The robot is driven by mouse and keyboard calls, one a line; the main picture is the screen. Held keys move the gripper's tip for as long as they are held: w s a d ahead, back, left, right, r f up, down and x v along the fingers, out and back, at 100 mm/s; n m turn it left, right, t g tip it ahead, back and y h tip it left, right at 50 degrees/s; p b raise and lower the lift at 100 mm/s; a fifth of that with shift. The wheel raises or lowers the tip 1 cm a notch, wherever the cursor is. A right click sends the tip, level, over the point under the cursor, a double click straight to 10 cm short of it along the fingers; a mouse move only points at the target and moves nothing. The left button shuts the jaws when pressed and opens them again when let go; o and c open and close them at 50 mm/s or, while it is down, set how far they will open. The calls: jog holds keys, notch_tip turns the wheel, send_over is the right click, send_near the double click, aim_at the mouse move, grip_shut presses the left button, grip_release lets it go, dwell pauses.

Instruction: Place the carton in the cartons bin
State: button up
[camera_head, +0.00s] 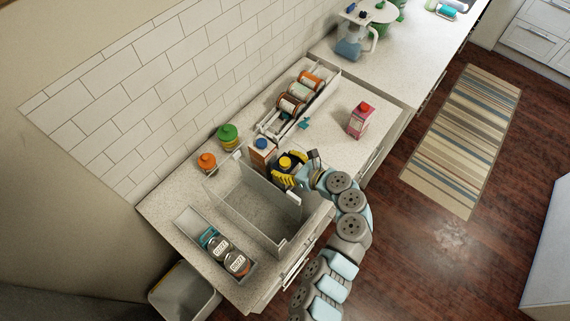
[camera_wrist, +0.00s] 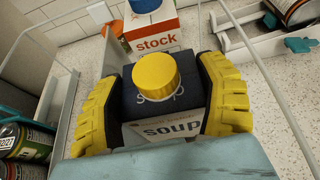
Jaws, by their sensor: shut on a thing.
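My gripper (camera_head: 287,168) is shut on a dark blue and white soup carton with a yellow cap (camera_head: 285,161). In the wrist view, the yellow pads of my gripper (camera_wrist: 163,105) press on both sides of the soup carton (camera_wrist: 170,125), which looks upright. A stock carton with a blue cap (camera_head: 262,153) stands just beyond it, and also shows in the wrist view (camera_wrist: 155,35). A pink carton with a red cap (camera_head: 359,121) stands apart on the counter to the right. A large open grey bin (camera_head: 210,196) is left of my gripper. I see no label marking the cartons bin.
Green-lidded (camera_head: 228,135) and orange-lidded (camera_head: 206,161) jars stand near the wall. The counter around the pink carton is mostly clear.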

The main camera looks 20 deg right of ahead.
jog(key=shift+f, duration=0.25)
jog(key=o, duration=1)
jog(key=shift+f, duration=0.15)
jog(key=shift+o, duration=0.2)
jog(key=b+v, duration=0.2)
jog(key=v, duration=1)
jog(key=shift+d, duration=0.1)
